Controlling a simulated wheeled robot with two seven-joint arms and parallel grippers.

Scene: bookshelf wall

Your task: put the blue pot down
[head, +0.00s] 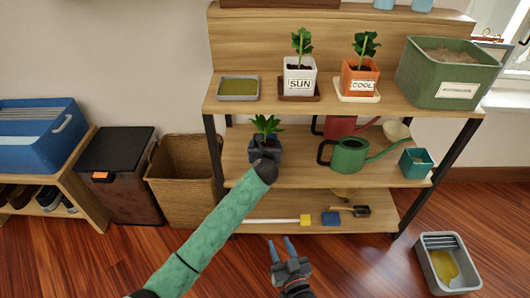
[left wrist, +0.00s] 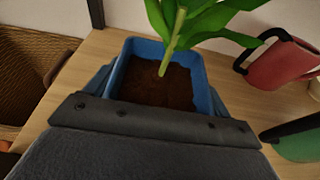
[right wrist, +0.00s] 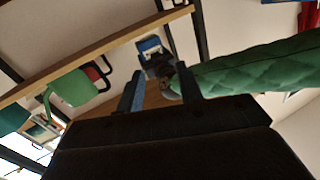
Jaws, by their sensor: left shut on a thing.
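The blue pot (left wrist: 205,88) holds dark soil and a green leafy plant (head: 266,124). It is at the left end of the middle shelf (head: 305,172) in the head view. My left gripper (head: 264,158) is shut on the pot, with its fingers on either side in the left wrist view. The pot looks upright. Whether its base touches the shelf board is hidden by my gripper. My right gripper (head: 282,248) is open and empty, low in front of the shelf unit.
A red watering can (head: 338,127), a green watering can (head: 350,156) and a teal pot (head: 415,163) stand to the right on the middle shelf. Two labelled plants (head: 299,78) stand above. A wicker basket (head: 183,185) is left of the shelf. A grey bin (head: 447,262) sits on the floor.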

